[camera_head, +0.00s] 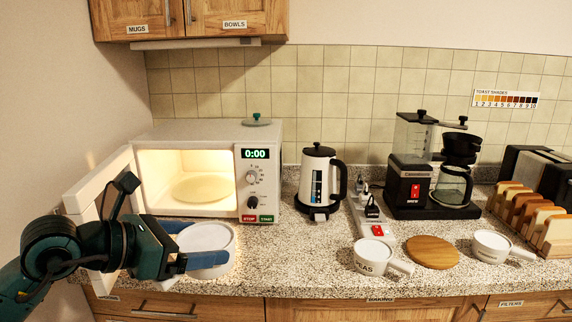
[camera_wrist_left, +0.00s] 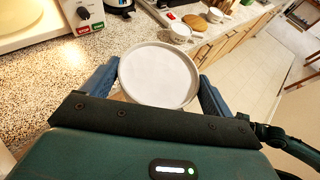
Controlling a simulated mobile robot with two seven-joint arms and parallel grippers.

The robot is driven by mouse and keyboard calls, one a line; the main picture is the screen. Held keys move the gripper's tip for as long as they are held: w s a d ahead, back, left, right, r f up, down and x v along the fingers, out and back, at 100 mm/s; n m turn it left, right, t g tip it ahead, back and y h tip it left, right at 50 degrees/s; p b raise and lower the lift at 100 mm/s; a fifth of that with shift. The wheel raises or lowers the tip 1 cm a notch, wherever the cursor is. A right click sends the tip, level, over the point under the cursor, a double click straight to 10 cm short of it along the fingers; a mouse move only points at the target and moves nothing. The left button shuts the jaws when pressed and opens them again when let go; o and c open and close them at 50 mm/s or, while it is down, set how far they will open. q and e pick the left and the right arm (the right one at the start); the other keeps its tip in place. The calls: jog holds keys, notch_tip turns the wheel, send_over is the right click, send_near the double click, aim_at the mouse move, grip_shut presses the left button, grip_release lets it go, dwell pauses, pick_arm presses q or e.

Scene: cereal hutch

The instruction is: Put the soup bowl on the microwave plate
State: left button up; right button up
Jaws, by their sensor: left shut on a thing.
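The white round soup bowl (camera_head: 207,239) is in front of the open microwave (camera_head: 190,140), at the left end of the counter. My left gripper (camera_head: 204,247) is shut on the bowl, with one blue finger on each side of it. In the left wrist view the bowl (camera_wrist_left: 158,75) sits between the two fingers (camera_wrist_left: 158,90) and looks empty, with a pale inside. I cannot tell whether the bowl touches the counter. The lit microwave plate (camera_head: 203,188) lies bare inside the microwave. My right gripper is not in view.
The microwave door (camera_head: 98,187) stands swung open to the left, close to my left arm. A kettle (camera_head: 318,180), a power strip (camera_head: 372,222), a coffee maker (camera_head: 428,175), two white handled cups and a wooden disc (camera_head: 433,252) stand to the right. Counter below the kettle is clear.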

aim_at(189, 274)
pick_arm(q)
notch_tip(189, 274, up, 3)
jog(key=shift+a+f+p, duration=0.1)
jog(key=shift+p, duration=0.6)
jog(key=shift+m+g+h, duration=0.4)
jog(key=shift+g, duration=0.1)
jog(key=s+f, duration=0.1)
jog(key=f, duration=0.1)
jog(key=s+f, duration=0.1)
jog(key=f, duration=0.1)
jog(key=s+a+f, duration=0.1)
jog(key=f, duration=0.1)
jog(key=shift+s+a+f+b, duration=0.1)
jog(key=shift+f+b, duration=0.25)
jog(key=shift+b, duration=0.05)
jog(key=s+a+f, duration=0.3)
jog(key=s+f, duration=0.2)
jog(key=f, duration=0.2)
jog(key=shift+s+a+f+m, duration=0.2)
jog(key=shift+s+a+m, duration=0.1)
jog(key=shift+s+a, duration=0.1)
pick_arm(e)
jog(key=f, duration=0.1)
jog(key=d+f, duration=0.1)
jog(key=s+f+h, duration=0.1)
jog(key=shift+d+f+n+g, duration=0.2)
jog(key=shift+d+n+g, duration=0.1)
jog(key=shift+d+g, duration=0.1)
pick_arm(q)
jog(key=shift+w, duration=0.1)
